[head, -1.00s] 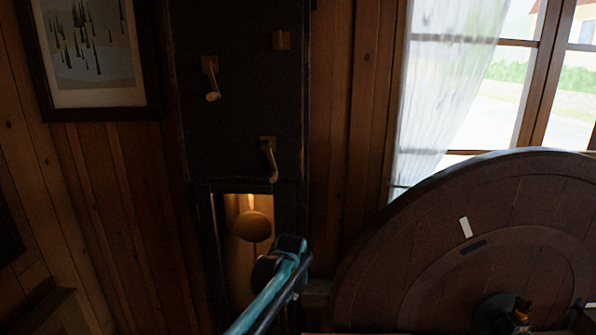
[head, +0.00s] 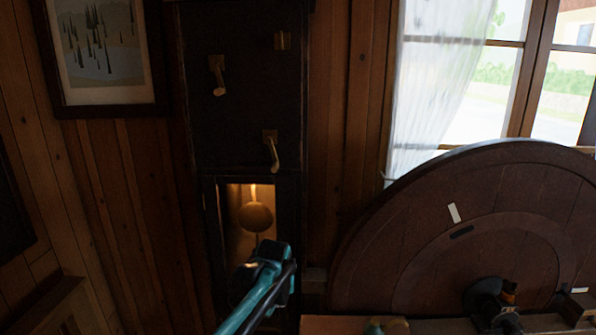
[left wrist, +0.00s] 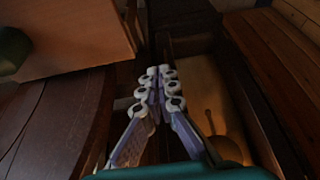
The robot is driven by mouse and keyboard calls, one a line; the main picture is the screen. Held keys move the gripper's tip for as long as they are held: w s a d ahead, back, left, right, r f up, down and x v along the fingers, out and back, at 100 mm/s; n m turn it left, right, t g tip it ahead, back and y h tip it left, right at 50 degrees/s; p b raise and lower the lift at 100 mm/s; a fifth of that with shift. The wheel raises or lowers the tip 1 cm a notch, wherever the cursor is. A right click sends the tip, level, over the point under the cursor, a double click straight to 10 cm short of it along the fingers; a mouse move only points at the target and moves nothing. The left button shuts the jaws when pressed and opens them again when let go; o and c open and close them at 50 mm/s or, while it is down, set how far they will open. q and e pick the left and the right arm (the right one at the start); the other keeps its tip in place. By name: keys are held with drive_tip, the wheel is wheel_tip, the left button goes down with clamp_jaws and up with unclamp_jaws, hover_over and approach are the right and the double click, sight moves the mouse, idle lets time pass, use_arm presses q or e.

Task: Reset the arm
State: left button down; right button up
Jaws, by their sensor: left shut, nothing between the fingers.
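My left arm (head: 262,290), teal and black, rises from the bottom edge of the head view, in front of the lower part of a dark tall clock case (head: 240,125). Its gripper cannot be made out clearly there. In the left wrist view my left gripper (left wrist: 158,74) has its fingertips together with nothing between them. The clock's pendulum (head: 255,216) hangs behind a lit opening just above the arm; the lit opening also shows right of the fingers in the wrist view (left wrist: 205,95). My right gripper is not in view.
A large round dark wooden wheel (head: 400,235) stands at right, below a curtained window (head: 500,90). Brass handles (head: 271,150) stick out from the case. A wooden surface (head: 335,325) lies at the bottom. A framed picture (head: 100,55) hangs on the left wall.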

use_arm(q)
drive_tip(key=s+a+f+t+b, duration=0.1)
drive_tip(key=s+a+f+b, duration=0.2)
drive_tip(key=s, duration=0.7)
drive_tip(key=s+a+f+b, duration=0.4)
drive_tip(key=s+a+f, duration=0.1)
drive_tip(key=s, duration=0.5)
drive_tip(key=s+a+f+t+b, duration=0.1)
drive_tip(key=s+a+f+b, duration=0.2)
drive_tip(key=s, duration=0.7)
drive_tip(key=shift+s+a+f+t+b, duration=0.3)
drive_tip(key=shift+a+f, duration=0.5)
drive_tip(key=shift+a, duration=0.05)
